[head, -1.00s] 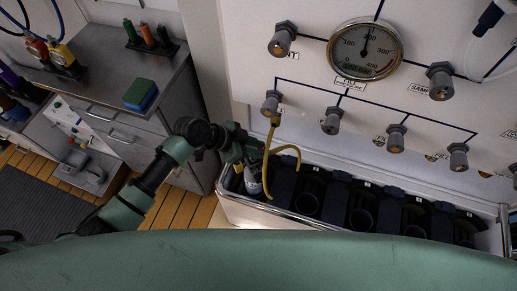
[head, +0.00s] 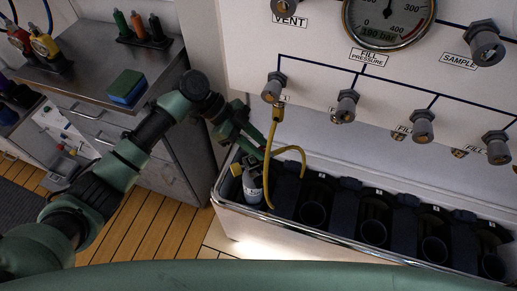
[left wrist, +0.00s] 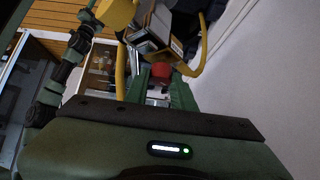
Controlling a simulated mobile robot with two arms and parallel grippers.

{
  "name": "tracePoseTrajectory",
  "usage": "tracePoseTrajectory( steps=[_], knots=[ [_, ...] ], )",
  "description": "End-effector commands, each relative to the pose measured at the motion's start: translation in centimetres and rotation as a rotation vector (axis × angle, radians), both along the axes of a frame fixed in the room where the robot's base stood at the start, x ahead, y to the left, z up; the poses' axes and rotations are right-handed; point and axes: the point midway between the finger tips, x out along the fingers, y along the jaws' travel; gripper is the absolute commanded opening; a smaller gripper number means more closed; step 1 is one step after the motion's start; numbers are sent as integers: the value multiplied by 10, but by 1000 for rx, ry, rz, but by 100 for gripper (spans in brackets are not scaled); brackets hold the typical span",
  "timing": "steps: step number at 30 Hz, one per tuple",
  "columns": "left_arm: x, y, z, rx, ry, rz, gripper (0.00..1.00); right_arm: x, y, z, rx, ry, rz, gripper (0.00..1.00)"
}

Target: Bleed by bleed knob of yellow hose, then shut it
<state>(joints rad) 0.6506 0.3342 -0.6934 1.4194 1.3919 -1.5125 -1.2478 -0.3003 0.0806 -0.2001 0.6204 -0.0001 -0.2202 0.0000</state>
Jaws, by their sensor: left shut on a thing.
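The yellow hose (head: 289,150) hangs from the leftmost lower fill valve (head: 274,87) on the panel and loops down by a grey cylinder (head: 252,185) in the leftmost slot of the trough. My left gripper (head: 266,154) is at the hose's lower end, above the cylinder. In the left wrist view, its green fingers (left wrist: 161,88) are shut on a small red knob (left wrist: 161,71), below a metal fitting (left wrist: 156,40) with the yellow hose (left wrist: 208,48) beside it. The fingers partly hide the knob, and its turn position cannot be told. My right gripper is not in view.
The gauge (head: 389,15) reads 190 bar. More fill valves (head: 422,126) line the panel to the right. The trough (head: 283,219) has several dark empty slots. A steel bench (head: 88,78) with a blue-green sponge (head: 127,87) stands at the left.

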Motion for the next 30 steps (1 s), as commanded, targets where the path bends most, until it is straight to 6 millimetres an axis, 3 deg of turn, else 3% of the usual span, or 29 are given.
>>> tracePoseTrajectory(
  steps=[14,15,17,30],
  knots=[
    [0,-1,1,-2,-2,-16,0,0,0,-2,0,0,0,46],
    [0,-1,1,-2,-2,-16,33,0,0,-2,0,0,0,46],
    [0,-1,1,-2,-2,-16,47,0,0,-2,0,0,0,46],
    [4,8,8,1,-2,-14,47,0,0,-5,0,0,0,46]
  ],
)
